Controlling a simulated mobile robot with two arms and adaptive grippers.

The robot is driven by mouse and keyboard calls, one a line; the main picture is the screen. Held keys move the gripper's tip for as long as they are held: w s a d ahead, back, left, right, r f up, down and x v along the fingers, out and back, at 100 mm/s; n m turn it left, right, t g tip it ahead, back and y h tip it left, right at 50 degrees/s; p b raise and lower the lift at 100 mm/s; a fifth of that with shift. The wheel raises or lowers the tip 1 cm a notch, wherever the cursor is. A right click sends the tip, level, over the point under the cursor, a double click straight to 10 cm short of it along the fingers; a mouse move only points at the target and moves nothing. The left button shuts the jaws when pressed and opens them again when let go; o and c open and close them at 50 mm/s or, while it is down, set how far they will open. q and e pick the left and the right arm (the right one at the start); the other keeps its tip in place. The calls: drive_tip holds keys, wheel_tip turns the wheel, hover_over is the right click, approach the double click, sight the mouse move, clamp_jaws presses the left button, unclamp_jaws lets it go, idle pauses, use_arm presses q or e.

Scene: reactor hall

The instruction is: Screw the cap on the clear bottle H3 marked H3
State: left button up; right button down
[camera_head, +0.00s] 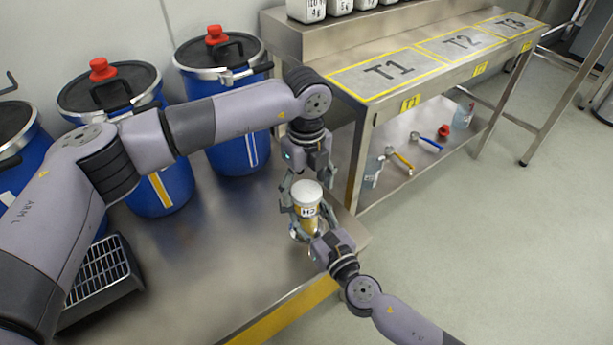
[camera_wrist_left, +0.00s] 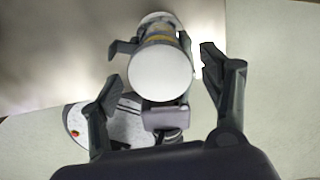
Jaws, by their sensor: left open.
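The contents look amber. A white cap (camera_head: 307,188) sits on its top; whether it is threaded down cannot be told. In the left wrist view the round white cap (camera_wrist_left: 161,73) fills the middle. My left gripper (camera_head: 306,196) comes down from above, open, one finger on each side of the cap with gaps between. My right gripper (camera_head: 308,232) reaches from the lower right, its jaws closed around the bottle's lower body.
A steel table (camera_head: 440,58) marked T1, T2, T3 is at right. Its lower shelf (camera_head: 425,165) holds wrenches (camera_head: 400,160), clear bottles and a red item (camera_head: 443,130). A grated black box (camera_head: 98,285) is at left.

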use_arm(q)
drive_tip(key=c, duration=1.2)
drive_tip(key=m, duration=0.8)
drive_tip(key=shift+m, duration=0.3)
drive_tip(key=m, duration=1.6)
drive_tip(key=shift+f+m, duration=0.1)
drive_tip(key=shift+m, duration=0.3)
drive_tip(key=m, duration=0.7)
drive_tip(key=o, duration=1.3)
